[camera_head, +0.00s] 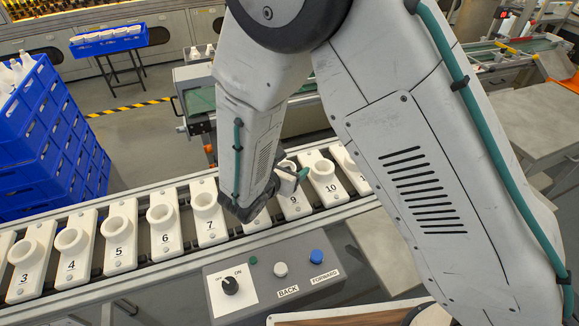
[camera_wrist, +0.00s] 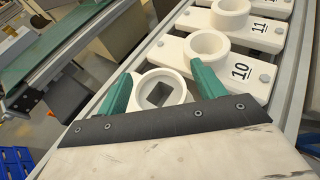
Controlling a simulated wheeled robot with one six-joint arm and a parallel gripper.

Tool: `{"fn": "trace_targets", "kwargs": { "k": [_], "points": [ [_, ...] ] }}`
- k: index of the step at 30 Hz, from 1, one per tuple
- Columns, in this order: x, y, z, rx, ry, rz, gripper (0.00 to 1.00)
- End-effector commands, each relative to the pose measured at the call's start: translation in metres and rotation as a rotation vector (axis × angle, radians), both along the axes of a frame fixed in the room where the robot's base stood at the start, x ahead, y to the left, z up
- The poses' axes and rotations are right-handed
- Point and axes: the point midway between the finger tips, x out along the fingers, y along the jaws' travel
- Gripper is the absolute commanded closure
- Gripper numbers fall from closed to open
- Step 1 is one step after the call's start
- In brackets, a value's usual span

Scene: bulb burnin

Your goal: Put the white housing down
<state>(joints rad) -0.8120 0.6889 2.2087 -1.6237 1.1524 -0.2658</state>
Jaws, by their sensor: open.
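The white housing (camera_wrist: 160,88) shows in the wrist view as a round white part with a dark square opening. It appears to sit in the ring of plate 9 on the conveyor, though the body of my gripper hides that plate's lower part. My gripper (camera_wrist: 164,84) is open, with one green finger on each side of the housing. I cannot tell whether the fingers touch it. In the head view my gripper (camera_head: 284,186) is low over plates 8 and 9, and a white rim (camera_head: 287,165) shows behind it.
A row of numbered white plates with rings runs along the conveyor (camera_head: 150,262); plate 10 (camera_head: 323,180) is just right of my gripper. A control box (camera_head: 275,282) with a knob and buttons stands in front. Blue crates (camera_head: 45,150) are stacked at left.

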Motion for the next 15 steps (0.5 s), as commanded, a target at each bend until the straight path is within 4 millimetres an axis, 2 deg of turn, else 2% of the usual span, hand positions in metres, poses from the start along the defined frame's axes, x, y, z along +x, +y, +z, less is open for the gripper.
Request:
{"fn": "trace_targets", "kwargs": {
  "k": [7,15],
  "points": [
    [-0.014,0.011,0.008,0.002,-0.001,0.003,0.32],
    [-0.057,0.041,0.029,0.003,-0.002,0.005,0.32]
  ]
}}
